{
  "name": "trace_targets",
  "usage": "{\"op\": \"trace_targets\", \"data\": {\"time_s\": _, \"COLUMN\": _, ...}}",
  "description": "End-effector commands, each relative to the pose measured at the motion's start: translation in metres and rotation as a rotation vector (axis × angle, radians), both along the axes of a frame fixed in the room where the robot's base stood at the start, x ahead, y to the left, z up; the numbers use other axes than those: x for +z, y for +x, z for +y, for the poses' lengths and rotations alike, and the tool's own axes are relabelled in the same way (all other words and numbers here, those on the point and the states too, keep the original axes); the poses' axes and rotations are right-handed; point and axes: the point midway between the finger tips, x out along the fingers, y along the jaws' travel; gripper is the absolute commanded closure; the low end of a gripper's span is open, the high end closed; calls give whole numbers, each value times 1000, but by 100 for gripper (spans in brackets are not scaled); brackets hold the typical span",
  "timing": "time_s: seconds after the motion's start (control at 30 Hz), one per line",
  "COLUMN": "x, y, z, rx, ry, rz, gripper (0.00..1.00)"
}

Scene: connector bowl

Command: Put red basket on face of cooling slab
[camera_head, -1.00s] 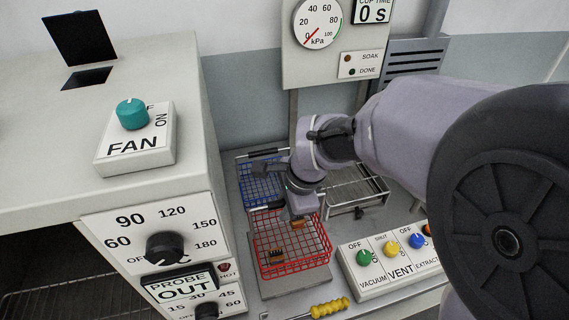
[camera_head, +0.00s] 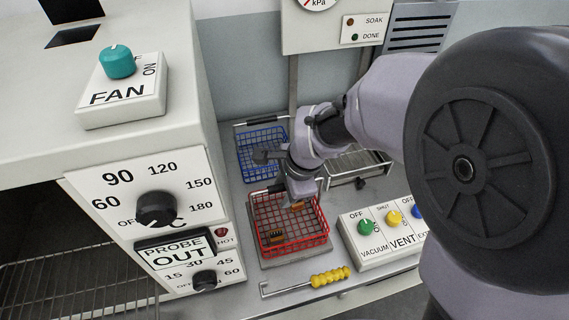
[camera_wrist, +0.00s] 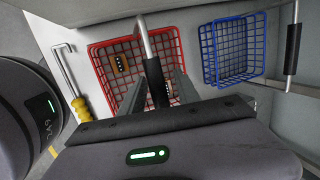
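The red basket (camera_head: 322,238) is a wire mesh basket with a few small orange-brown and dark parts inside. It sits on a flat grey slab (camera_head: 300,258); no label shows whether this is the cooling slab. In the wrist view the red basket (camera_wrist: 101,76) has a metal handle with a black grip (camera_wrist: 155,84). My gripper (camera_wrist: 160,88) is open, with one finger on each side of that grip and gaps between. In the head view my gripper (camera_head: 300,192) is over the basket's far edge, and my wrist hides part of the handle.
A blue wire basket (camera_head: 262,140) stands behind the red one. A wire rack (camera_head: 357,165) is to the right. A valve panel (camera_head: 375,238) stands front right, and a yellow-handled hook tool (camera_head: 328,277) lies in front. An oven panel (camera_head: 150,215) borders the left.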

Motion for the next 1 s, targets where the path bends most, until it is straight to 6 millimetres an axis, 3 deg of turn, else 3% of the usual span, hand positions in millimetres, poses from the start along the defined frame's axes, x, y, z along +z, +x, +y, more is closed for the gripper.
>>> {"op": "trace_targets", "data": {"time_s": 0.17, "x": 8, "y": 0, "z": 0, "rx": 0, "ry": 0, "rz": -1, "gripper": 61}}
{"op": "trace_targets", "data": {"time_s": 0.5, "x": 95, "y": -21, "z": -20, "rx": -1, "ry": 1, "rz": -3, "gripper": 61}}
{"op": "trace_targets", "data": {"time_s": 0.73, "x": 126, "y": -34, "z": -32, "rx": 36, "ry": -10, "rz": -27, "gripper": 61}}
{"op": "trace_targets", "data": {"time_s": 0.83, "x": 157, "y": -67, "z": -54, "rx": 213, "ry": -69, "rz": -142, "gripper": 61}}
{"op": "trace_targets", "data": {"time_s": 0.9, "x": 175, "y": -99, "z": -71, "rx": 377, "ry": -142, "rz": -236, "gripper": 61}}
{"op": "trace_targets", "data": {"time_s": 1.0, "x": 186, "y": -141, "z": -89, "rx": 589, "ry": -257, "rz": -347, "gripper": 61}}
